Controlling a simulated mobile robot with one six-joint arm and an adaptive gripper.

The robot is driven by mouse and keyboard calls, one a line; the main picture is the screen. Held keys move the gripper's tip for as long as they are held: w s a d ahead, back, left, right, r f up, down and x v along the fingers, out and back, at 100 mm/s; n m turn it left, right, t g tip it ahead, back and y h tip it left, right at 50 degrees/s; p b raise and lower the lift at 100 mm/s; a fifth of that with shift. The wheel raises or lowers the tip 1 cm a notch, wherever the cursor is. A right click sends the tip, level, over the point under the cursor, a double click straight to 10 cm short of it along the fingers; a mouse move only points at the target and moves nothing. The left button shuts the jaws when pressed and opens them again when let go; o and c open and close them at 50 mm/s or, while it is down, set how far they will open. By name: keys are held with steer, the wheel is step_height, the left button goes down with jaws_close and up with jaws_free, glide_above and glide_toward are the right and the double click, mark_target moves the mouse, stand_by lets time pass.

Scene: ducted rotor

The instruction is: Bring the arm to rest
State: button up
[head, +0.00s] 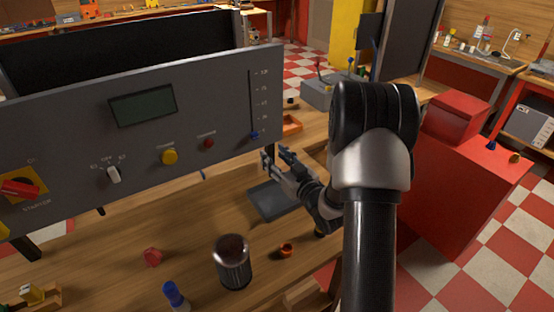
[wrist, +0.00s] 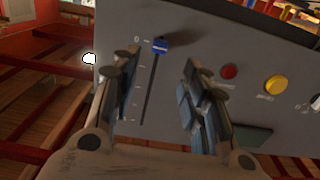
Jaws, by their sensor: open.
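My gripper (head: 277,162) is at the lower right corner of the grey control panel (head: 70,135), near the slider's blue knob (head: 254,136). In the wrist view my gripper (wrist: 155,75) has its two fingers spread wide apart with nothing between them. The blue slider knob (wrist: 160,46) shows beyond the gap between the fingers, at the end of the slot marked 0. My arm reaches in from the right side of the head view. Whether a finger touches the panel cannot be told.
The panel holds a red switch (head: 20,188), a yellow button (head: 169,157) and a small red button (head: 209,143). A dark cylinder (head: 233,262), a red piece (head: 152,257) and a blue-topped item (head: 174,295) stand on the wooden table. A red cabinet (head: 450,190) stands at right.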

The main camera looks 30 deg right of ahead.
steer(key=shift+s, duration=0.5)
steer(key=s+a+r+g+h, duration=0.3)
steer(key=s+a+r+g, duration=0.3)
steer(key=r, duration=0.3)
steer(key=s+a+g, duration=0.2)
steer(key=s+a, duration=0.2)
steer(key=s, duration=0.5)
steer(key=s+a+g+y, duration=0.1)
steer(key=s+a+g, duration=0.2)
steer(key=s+a, duration=0.2)
steer(key=s+a+g+y, duration=0.1)
steer(key=s+a, duration=0.4)
steer(key=s, duration=0.7)
steer(key=shift+s+g, duration=0.3)
steer(key=shift+g, duration=0.4)
stand_by(0.4)
